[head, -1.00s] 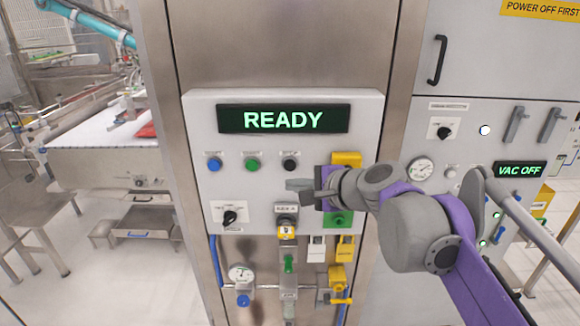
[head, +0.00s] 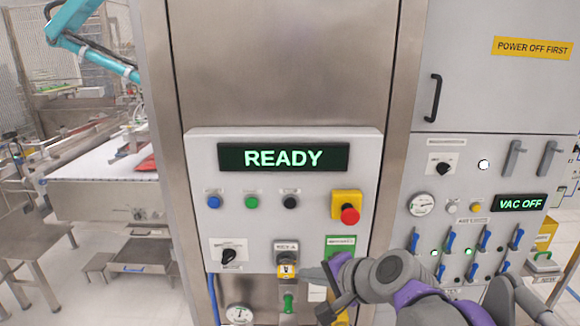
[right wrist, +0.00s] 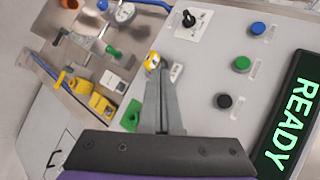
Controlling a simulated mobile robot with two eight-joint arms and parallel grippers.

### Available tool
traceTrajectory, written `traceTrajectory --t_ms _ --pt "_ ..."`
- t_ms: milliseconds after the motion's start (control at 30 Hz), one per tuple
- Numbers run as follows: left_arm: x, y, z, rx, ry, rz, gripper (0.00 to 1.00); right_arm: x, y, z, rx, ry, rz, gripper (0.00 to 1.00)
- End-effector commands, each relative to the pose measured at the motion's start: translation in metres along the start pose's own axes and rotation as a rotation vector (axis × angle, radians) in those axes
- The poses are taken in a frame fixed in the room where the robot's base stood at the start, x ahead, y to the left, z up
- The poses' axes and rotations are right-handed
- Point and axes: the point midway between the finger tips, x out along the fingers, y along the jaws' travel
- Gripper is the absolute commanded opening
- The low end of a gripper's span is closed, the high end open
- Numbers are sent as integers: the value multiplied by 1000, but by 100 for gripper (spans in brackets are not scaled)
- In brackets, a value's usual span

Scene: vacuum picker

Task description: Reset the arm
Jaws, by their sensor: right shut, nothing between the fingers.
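A grey control panel (head: 200,170) carries a green lit READY display (head: 283,158). Below it are blue (head: 213,202), green (head: 252,202) and black (head: 291,202) push buttons. A red mushroom button (head: 350,214) sits on a yellow box at right. A black selector knob (head: 229,255) is at lower left, and a key-switch block with a yellow tag (head: 287,270) is at lower middle. My right gripper (head: 310,272) is shut and empty, just right of this block in the picture; contact cannot be told. Its closed fingers (right wrist: 165,85) also show in the right wrist view. My left gripper is out of view.
A teal robot arm (head: 72,28) stands over a conveyor at left. The right cabinet has a VAC OFF display (head: 520,203), several blue-handled valves and a yellow POWER OFF FIRST sign (head: 532,48). A gauge (head: 240,315) and pipes sit below the panel.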

Motion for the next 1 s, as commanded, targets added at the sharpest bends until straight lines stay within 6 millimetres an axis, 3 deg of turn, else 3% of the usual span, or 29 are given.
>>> traceTrajectory --t_ms 33,200,300,433,500,600,1000 --pt "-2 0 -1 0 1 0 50 -6 38 7 -109 12 61 0" --pt "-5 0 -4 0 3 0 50 -27 166 26 -495 20 302 0" --pt "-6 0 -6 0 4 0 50 -41 233 32 -678 8 435 0" --pt "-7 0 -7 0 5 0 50 -58 295 38 -846 -14 571 0" --pt "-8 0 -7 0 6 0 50 -64 317 40 -903 -24 621 0" --pt "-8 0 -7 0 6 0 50 -69 333 41 -946 -34 659 0" --pt "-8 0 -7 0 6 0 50 -70 336 41 -956 -36 668 0"
